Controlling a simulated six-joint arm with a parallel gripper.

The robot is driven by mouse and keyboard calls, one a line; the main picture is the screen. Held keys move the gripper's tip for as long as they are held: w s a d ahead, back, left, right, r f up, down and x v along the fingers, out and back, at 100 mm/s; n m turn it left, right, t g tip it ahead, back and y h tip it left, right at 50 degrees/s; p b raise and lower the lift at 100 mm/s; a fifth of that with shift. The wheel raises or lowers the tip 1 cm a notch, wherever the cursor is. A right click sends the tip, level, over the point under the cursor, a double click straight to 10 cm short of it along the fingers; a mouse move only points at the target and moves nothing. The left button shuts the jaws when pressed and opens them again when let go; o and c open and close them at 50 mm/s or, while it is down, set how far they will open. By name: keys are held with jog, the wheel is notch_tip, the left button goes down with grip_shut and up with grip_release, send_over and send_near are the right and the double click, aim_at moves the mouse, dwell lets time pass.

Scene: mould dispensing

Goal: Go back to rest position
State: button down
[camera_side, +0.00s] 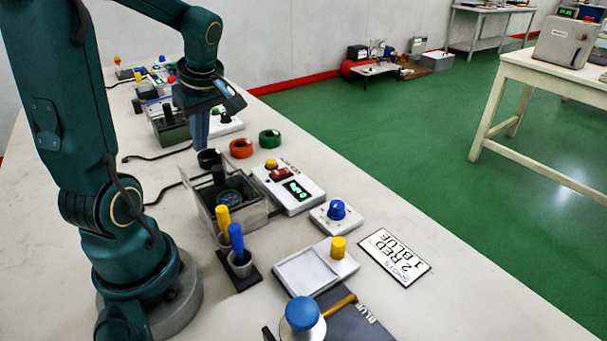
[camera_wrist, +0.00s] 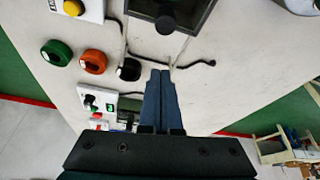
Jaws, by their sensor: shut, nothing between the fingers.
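My gripper (camera_side: 201,128) hangs from the teal arm above the far part of the white bench in the side view, pointing down. Its two blue fingers are together with nothing between them. In the wrist view the shut fingers (camera_wrist: 160,98) point at bare bench top. A black ring (camera_wrist: 129,69), an orange ring (camera_wrist: 93,62) and a green ring (camera_wrist: 56,53) lie to their left. In the side view the black ring (camera_side: 208,158) lies just in front of the fingers, apart from them.
An open grey container (camera_side: 256,213) stands in the middle of the bench (camera_side: 400,309). Beside it are a box with a green display (camera_side: 296,190), a blue-knob box (camera_side: 336,210) and yellow and blue handled tools (camera_side: 236,240). A printed card (camera_side: 394,257) lies near the right edge.

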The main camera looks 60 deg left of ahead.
jog(key=w+d+r+m+t, duration=0.1)
jog(key=d+r, duration=0.5)
jog(key=r, duration=0.2)
jog(key=s+d+f+m+t+h, duration=0.1)
jog(key=d+f+m+t+h, duration=0.1)
jog(key=d+m, duration=0.5)
jog(key=d+f+m+t+h, duration=0.2)
jog(key=d+m, duration=0.6)
jog(key=m, duration=0.4)
jog(key=shift+s+d+f+t, duration=0.15)
jog(key=shift+s+d+t, duration=0.2)
jog(key=shift+t, duration=0.35)
